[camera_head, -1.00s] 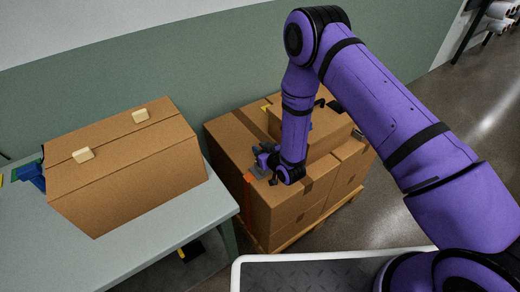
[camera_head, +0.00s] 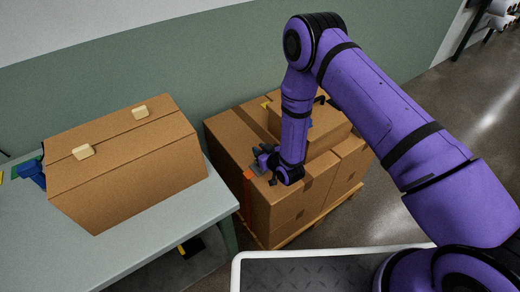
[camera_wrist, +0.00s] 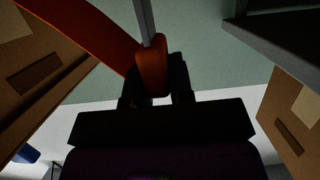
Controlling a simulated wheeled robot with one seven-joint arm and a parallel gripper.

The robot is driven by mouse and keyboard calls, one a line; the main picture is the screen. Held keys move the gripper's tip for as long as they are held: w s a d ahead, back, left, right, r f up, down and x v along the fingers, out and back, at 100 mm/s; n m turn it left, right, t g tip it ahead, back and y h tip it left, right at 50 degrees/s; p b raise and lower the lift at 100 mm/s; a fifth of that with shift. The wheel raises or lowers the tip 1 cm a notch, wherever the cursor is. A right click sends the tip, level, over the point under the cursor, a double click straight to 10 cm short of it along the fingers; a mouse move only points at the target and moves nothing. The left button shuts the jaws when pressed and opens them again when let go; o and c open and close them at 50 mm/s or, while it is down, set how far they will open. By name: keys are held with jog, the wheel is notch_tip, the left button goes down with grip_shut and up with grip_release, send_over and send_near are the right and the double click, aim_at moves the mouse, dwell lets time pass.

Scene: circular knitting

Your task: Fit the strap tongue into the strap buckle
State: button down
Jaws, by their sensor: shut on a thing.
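My gripper (camera_head: 262,165) is over the near left part of the stacked cartons, pointing left and tilted. In the wrist view its dark fingers (camera_wrist: 155,92) are shut on an orange-brown piece, which looks like the strap tongue (camera_wrist: 152,70). A thin grey bar shows above that piece. A wide orange strap (camera_wrist: 92,30) runs from the upper left toward the fingers. A small orange patch (camera_head: 247,174) shows at the carton edge beside the gripper in the head view. I cannot make out the strap buckle for certain in either view.
The carton stack (camera_head: 285,205) stands on a wooden pallet (camera_head: 300,232), with a smaller carton (camera_head: 325,137) on top behind my arm. To the left, a grey table (camera_head: 130,242) bears a large carton (camera_head: 125,165) with two pale blocks. A floor gap separates table and stack.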

jog(key=shift+f, duration=1.1)
jog(key=c, duration=0.9)
grip_release()
jog(key=v, duration=1.1)
jog(key=shift+w, duration=0.1)
